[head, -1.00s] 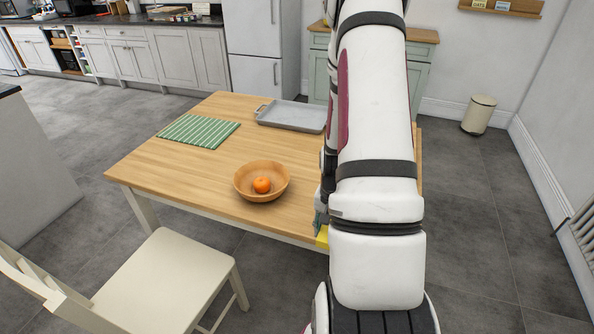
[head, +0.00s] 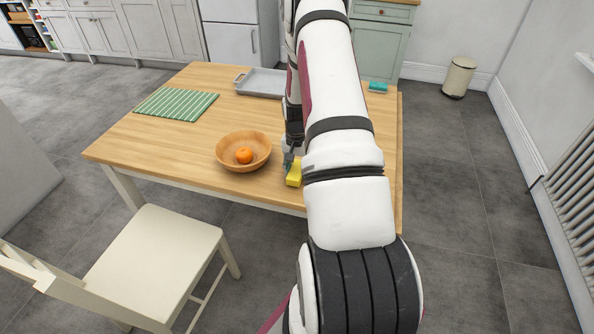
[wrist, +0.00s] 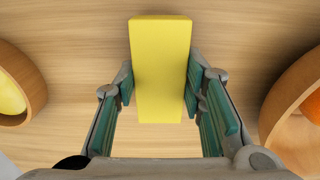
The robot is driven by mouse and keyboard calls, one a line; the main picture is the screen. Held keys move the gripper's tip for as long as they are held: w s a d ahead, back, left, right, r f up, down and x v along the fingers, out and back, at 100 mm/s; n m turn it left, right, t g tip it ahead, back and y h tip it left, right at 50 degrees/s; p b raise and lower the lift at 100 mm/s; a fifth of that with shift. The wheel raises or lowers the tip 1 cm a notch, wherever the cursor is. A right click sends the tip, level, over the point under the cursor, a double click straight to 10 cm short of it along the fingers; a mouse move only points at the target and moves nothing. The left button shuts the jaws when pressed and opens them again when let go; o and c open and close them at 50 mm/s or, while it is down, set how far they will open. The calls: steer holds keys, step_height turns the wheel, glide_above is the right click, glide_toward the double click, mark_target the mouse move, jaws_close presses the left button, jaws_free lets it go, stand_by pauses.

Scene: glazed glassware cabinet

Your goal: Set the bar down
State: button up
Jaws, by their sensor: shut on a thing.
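The yellow bar (head: 294,173) is at the front part of the wooden table (head: 150,139), just right of a bowl. My gripper (head: 289,160) is shut on it and points down. In the wrist view, the bar (wrist: 160,60) stands between the two green-padded fingers of my gripper (wrist: 160,88), with its long side running away from the palm. Table wood shows around it. I cannot tell whether the bar's underside touches the table. My arm hides part of the table to the right.
A wooden bowl (head: 230,155) with an orange (head: 244,156) is close left of my gripper. The wrist view shows another bowl (wrist: 35,80) holding something yellow. A green striped mat (head: 176,104), a grey tray (head: 262,82) and a teal item (head: 377,87) lie farther back.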

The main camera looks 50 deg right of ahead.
steer(key=shift+f, duration=0.4)
steer(key=o, duration=1.1)
steer(key=shift+f, duration=0.15)
steer(key=shift+o, duration=0.2)
